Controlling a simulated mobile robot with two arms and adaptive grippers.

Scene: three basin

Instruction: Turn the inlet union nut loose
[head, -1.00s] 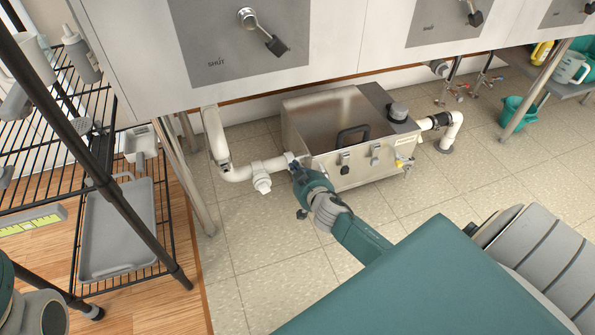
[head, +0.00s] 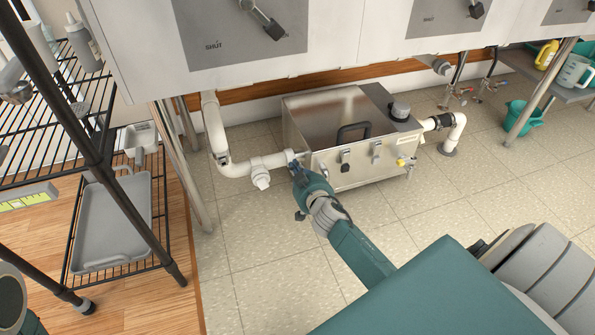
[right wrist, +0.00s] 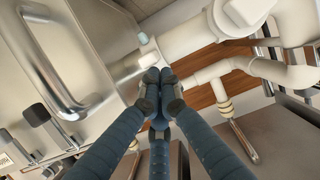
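A steel box (head: 330,122) stands on the floor under the counter, with a white inlet pipe (head: 236,170) entering its left side. A white collar (head: 288,155) sits where the pipe meets the box; I take it for the inlet union nut. My right gripper (head: 295,169) is at this joint, in front of and just below the pipe. In the right wrist view, the right gripper's fingertips (right wrist: 158,76) are drawn together beside the pipe (right wrist: 190,36), with nothing visible between them. They hide part of the joint; I cannot tell whether they touch it. My left gripper is not in view.
A white capped fitting (head: 260,177) hangs from the inlet pipe left of my gripper. A metal counter leg (head: 184,170) and a wire rack (head: 165,235) stand to the left. A teal bucket (head: 522,118) is at the right. The tiled floor in front is mostly clear.

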